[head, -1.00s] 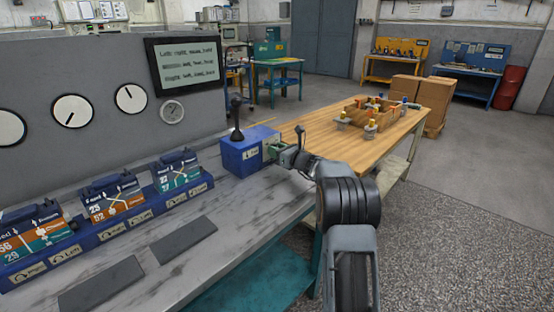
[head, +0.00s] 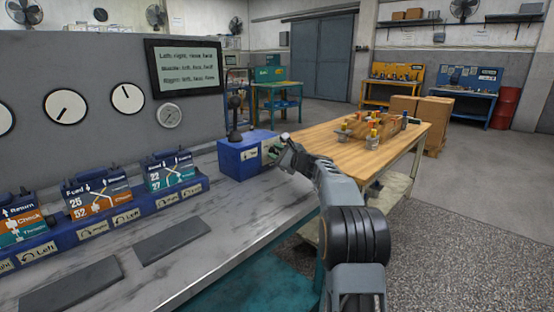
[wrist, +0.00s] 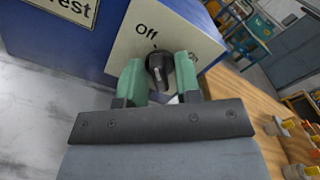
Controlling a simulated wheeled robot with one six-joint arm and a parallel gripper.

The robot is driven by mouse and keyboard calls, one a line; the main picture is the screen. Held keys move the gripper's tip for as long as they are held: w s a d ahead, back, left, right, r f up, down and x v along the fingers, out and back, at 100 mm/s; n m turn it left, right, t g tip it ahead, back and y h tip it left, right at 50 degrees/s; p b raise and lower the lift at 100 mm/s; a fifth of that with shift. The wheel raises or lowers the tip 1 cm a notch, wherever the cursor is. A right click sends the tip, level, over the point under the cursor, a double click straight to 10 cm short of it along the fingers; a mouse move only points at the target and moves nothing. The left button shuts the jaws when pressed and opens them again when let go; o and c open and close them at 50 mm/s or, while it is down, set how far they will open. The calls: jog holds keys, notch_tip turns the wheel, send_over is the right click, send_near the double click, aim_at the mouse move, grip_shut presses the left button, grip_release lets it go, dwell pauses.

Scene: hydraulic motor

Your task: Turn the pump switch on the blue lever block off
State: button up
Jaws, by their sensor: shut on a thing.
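The blue lever block (head: 235,160) stands at the far end of the grey bench, with a black lever (head: 235,122) upright on top. In the wrist view its side (wrist: 90,45) carries a pale plate with the word "Off" (wrist: 146,32) above the black pump switch knob (wrist: 158,68). A second label beside the knob is partly covered. My gripper (wrist: 158,78) has its green fingers on either side of the knob, shut on it. In the head view my gripper (head: 279,150) is at the block's right side, and the knob is hidden.
A grey panel with gauges and a screen (head: 186,68) stands behind the bench. Several labelled units sit in a blue rack (head: 110,225) at left. A wooden table (head: 330,146) with a parts tray is close beyond my gripper. Dark pads (head: 173,240) lie on the bench.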

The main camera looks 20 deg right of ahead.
jog(key=shift+n, duration=0.4)
jog(key=o, duration=0.6)
jog(key=v, duration=1.4)
jog(key=shift+w+p, duration=0.1)
jog(key=shift+p, duration=0.3)
